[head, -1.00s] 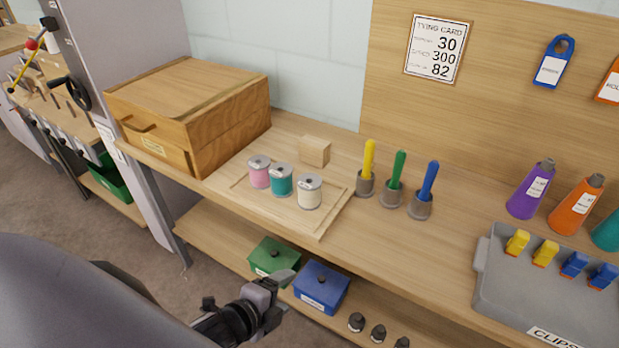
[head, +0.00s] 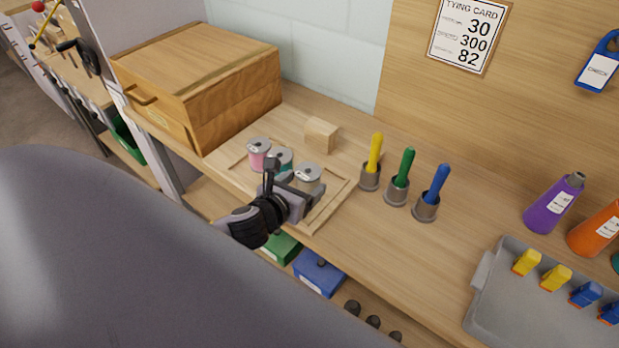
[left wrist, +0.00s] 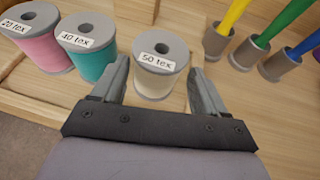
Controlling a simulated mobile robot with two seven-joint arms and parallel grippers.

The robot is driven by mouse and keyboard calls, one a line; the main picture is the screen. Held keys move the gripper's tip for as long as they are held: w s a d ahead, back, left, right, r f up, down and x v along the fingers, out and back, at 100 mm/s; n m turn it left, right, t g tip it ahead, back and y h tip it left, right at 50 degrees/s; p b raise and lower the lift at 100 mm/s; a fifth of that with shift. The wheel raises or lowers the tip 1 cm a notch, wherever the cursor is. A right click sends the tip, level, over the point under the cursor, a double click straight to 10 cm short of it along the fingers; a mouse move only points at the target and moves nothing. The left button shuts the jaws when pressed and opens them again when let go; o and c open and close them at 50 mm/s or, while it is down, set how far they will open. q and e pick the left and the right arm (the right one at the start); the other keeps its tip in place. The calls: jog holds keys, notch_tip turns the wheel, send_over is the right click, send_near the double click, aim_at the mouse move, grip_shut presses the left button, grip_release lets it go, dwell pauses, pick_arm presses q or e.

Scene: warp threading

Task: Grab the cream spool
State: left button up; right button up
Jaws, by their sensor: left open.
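The cream spool (head: 308,178) stands upright on a wooden tray (head: 318,218), at the right end of a row of three spools. In the left wrist view the cream spool (left wrist: 155,80) bears a "50 tex" label and sits between the two fingers of my left gripper (left wrist: 162,88). My left gripper (head: 290,187) is open, with a finger on either side of the spool; I cannot tell whether either touches it. In the head view it partly covers the cream spool and the teal spool. My right gripper is not in view.
The teal spool (left wrist: 90,50) stands close beside my left finger, with the pink spool (left wrist: 42,40) beyond it. A wooden block (head: 321,135) lies behind the tray. Yellow, green and blue handled tools (head: 401,180) stand in cups to the right. A wooden box (head: 200,80) is at left.

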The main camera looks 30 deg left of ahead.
aim_at(311, 176)
pick_arm(q)
jog(key=shift+x, duration=2.5)
jog(key=shift+a+r, duration=0.1)
jog(key=shift+a, duration=0.1)
jog(key=c, duration=0.8)
